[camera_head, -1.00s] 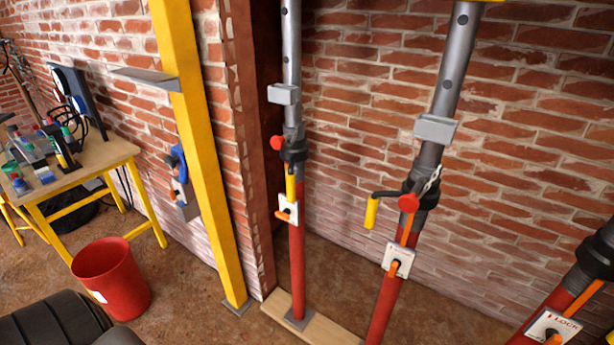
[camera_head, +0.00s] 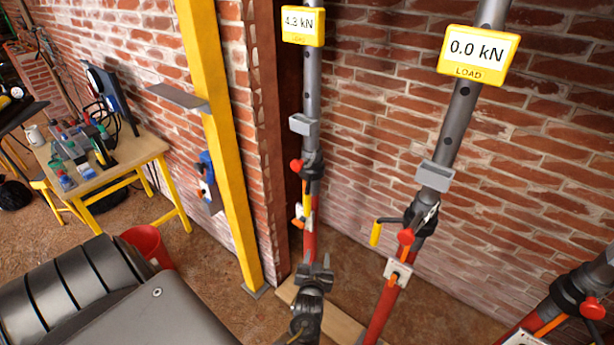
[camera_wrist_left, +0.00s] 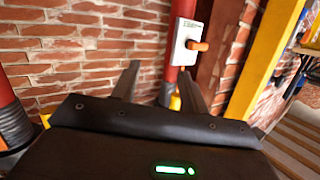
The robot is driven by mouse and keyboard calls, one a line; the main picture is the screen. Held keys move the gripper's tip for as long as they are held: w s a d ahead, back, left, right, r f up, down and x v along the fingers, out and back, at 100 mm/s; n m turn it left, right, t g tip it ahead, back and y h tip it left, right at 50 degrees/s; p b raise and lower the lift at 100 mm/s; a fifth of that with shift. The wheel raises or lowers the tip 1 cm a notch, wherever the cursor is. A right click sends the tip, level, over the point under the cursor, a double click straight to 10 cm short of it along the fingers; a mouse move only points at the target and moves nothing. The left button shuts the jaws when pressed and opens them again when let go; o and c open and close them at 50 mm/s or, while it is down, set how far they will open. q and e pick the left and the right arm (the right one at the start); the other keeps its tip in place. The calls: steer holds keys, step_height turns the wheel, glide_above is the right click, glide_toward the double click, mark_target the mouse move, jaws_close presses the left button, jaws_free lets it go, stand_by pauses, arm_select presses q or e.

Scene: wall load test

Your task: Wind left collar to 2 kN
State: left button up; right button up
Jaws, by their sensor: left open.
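The left prop has a red lower tube (camera_head: 310,243), a grey upper tube (camera_head: 312,90) and a dark collar (camera_head: 313,168) with a red knob (camera_head: 297,165). Its yellow load display (camera_head: 303,25) appears to read 4.3 kN. A white lock plate (camera_head: 302,217) with an orange lever sits below the collar; this plate also shows in the left wrist view (camera_wrist_left: 188,42). My left gripper (camera_head: 318,272) is open and empty, low in front of the red tube. In the left wrist view the red tube appears between the fingers (camera_wrist_left: 160,85); contact cannot be told. My right gripper is out of view.
The middle prop (camera_head: 385,305) has a crank with a yellow grip (camera_head: 376,234) and a display (camera_head: 478,55) reading 0.0 kN. Another prop (camera_head: 575,290) stands at the right. A yellow post (camera_head: 228,150), red bucket (camera_head: 147,243) and cluttered bench (camera_head: 120,170) are left.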

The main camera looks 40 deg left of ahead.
mark_target(307, 203)
arm_select(q)
steer(key=a+r+n+y+p, duration=0.2)
steer(key=a+r+n+y, duration=0.15)
steer(key=r, duration=1.15)
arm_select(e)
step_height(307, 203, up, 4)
arm_select(q)
steer(key=shift+y, duration=0.25)
steer(key=b+x, duration=0.1)
steer(key=x, duration=0.2)
steer(key=b+x, duration=0.2)
steer(key=x, duration=0.2)
steer(key=f+b+x, duration=0.1)
steer(key=x, duration=0.2)
steer(key=shift+w+a, duration=0.2)
steer(key=shift+w, duration=0.05)
steer(key=shift+w+a+r+b, duration=0.2)
steer(key=shift+w+a+b, duration=0.25)
steer(key=shift+a, duration=0.05)
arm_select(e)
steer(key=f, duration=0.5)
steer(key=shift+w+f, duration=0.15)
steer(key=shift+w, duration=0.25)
arm_select(q)
steer(key=shift+c, duration=0.4)
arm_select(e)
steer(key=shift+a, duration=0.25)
arm_select(q)
jaws_close()
